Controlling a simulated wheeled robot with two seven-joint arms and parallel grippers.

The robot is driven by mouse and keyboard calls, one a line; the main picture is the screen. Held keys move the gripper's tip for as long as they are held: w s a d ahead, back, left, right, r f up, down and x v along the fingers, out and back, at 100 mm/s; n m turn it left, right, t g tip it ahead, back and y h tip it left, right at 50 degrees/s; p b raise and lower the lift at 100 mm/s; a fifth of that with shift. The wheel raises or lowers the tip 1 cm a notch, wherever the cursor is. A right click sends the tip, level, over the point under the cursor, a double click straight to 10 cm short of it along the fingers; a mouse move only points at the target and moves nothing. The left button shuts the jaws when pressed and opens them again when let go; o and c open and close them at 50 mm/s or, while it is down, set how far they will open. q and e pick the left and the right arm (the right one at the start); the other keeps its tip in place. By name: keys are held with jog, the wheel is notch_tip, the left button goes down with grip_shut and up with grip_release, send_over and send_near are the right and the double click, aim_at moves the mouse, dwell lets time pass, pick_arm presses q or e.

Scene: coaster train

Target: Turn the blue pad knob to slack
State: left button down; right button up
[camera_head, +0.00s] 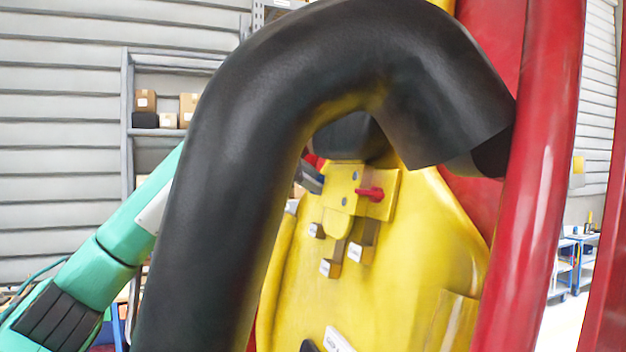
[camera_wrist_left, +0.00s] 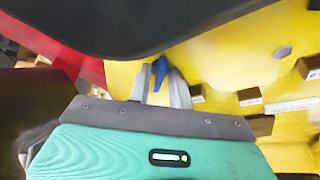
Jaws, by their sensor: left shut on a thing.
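The blue pad knob (camera_wrist_left: 160,68) shows in the left wrist view against a yellow panel. My left gripper (camera_wrist_left: 161,84) has its two grey fingers on either side of the knob, shut on it. In the head view only a small grey part of the gripper (camera_head: 312,180) shows beside the yellow plate, and I cannot make out the blue knob there. The black padded restraint (camera_head: 215,190) hides most of that hand. My green left arm (camera_head: 118,240) passes behind the restraint. The knob's exact angle is hard to tell. My right gripper is not in view.
A red knob (camera_head: 372,193) sits on the yellow plate (camera_head: 345,178). Several small blocks with white labels (camera_head: 355,252) are below it on the yellow seat back (camera_head: 400,260). A red post (camera_head: 530,180) stands at right. A shelf with boxes (camera_head: 146,100) is behind.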

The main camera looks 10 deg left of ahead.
pick_arm(q)
jog(key=n+g, duration=0.1)
jog(key=n+p, duration=0.1)
jog(key=n, duration=0.1)
jog(key=shift+w+a+g, duration=0.1)
jog(key=shift+w+g, duration=0.1)
jog(key=shift+g, duration=0.2)
jog(key=shift+n, duration=0.4)
jog(key=c, duration=1.5)
grip_release()
jog(key=shift+c, duration=0.2)
jog(key=shift+a+h, duration=0.1)
jog(key=shift+h, duration=0.2)
jog(key=b+v, duration=0.5)
jog(key=v, duration=0.8)
jog(key=shift+a+r, duration=0.25)
jog(key=shift+r, duration=0.2)
